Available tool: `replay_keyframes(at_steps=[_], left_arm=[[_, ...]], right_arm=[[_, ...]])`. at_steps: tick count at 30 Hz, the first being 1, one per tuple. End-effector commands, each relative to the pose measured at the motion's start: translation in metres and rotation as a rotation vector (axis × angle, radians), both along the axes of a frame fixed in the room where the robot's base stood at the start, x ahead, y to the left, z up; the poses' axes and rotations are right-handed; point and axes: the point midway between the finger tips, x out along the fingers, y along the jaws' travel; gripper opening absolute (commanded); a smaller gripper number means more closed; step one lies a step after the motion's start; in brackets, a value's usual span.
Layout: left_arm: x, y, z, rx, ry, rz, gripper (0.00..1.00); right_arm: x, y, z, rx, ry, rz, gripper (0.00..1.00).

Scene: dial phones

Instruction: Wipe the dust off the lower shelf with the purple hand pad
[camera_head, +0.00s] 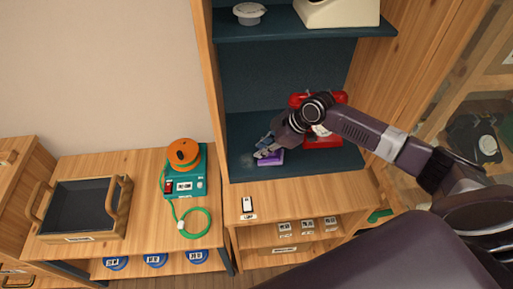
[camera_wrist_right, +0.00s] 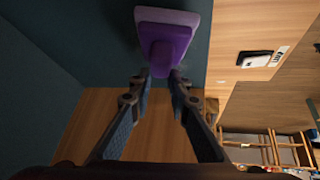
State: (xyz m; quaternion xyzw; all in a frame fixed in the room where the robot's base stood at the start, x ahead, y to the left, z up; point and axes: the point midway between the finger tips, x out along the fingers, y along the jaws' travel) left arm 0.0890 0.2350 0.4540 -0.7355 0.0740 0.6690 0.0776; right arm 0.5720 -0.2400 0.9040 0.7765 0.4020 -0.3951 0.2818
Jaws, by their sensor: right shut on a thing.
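The purple hand pad (camera_head: 270,158) is on the dark teal lower shelf (camera_head: 345,163), near its front edge. My right gripper (camera_head: 264,150) is shut on the pad's handle, and the arm reaches in from the right. In the right wrist view the pad (camera_wrist_right: 167,38) is beyond the fingertips of the gripper (camera_wrist_right: 160,80), which close on its narrow purple grip. A faint pale dust patch (camera_head: 246,160) shows on the shelf just left of the pad. My left gripper does not show.
A red dial phone (camera_head: 325,139) stands on the lower shelf behind and right of the pad, partly hidden by my arm. The upper shelf (camera_head: 290,27) holds a white round object (camera_head: 249,13) and a cream phone (camera_head: 338,12). A wooden ledge below holds a small white device (camera_head: 247,204).

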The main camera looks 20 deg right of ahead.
Motion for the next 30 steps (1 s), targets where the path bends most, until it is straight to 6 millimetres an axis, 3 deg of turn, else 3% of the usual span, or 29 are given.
replay_keyframes(at_steps=[1,16,23,30], left_arm=[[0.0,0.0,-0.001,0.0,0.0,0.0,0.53],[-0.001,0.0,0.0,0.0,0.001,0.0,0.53],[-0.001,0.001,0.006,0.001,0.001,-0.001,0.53],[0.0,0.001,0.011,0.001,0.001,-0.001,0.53]], right_arm=[[-0.006,-0.006,-0.009,-0.016,0.017,0.0,0.0],[-0.016,-0.041,-0.01,-0.018,0.019,0.0,0.0],[-0.015,-0.039,-0.007,-0.018,0.018,0.001,0.0],[-0.01,-0.02,-0.007,-0.011,0.017,0.003,0.0]])
